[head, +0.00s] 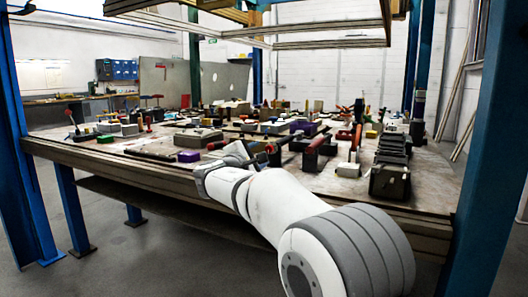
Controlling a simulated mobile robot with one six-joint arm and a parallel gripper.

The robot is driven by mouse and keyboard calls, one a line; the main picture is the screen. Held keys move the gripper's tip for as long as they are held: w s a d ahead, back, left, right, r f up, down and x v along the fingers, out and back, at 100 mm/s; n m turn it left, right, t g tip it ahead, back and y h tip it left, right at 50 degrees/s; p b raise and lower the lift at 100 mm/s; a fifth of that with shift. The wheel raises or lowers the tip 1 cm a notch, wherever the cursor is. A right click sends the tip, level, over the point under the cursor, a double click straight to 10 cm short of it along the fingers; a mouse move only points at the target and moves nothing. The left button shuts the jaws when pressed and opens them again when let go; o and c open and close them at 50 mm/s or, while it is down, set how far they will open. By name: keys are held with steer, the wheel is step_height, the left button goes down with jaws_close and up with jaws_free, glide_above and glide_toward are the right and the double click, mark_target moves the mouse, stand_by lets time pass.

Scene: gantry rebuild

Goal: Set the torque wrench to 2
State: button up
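My white arm reaches from the lower right over the front edge of the large workbench (75,150). My gripper (247,150) is at the arm's far end, low over the bench's front middle. It is small and partly hidden by my own wrist, so its fingers cannot be made out. I cannot pick out the torque wrench with certainty among the many tools, and no scale or setting is readable. A long dark bar (150,155) lies flat on the bench to the left of my gripper.
A purple block (189,156) lies left of my gripper. A red-topped dark block (318,150) stands to its right. A dark box (390,180) sits at the front right corner. Blue posts (487,160) flank the bench, and a frame (290,38) hangs above. The bench is crowded.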

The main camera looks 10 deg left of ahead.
steer(key=shift+v, duration=1.75)
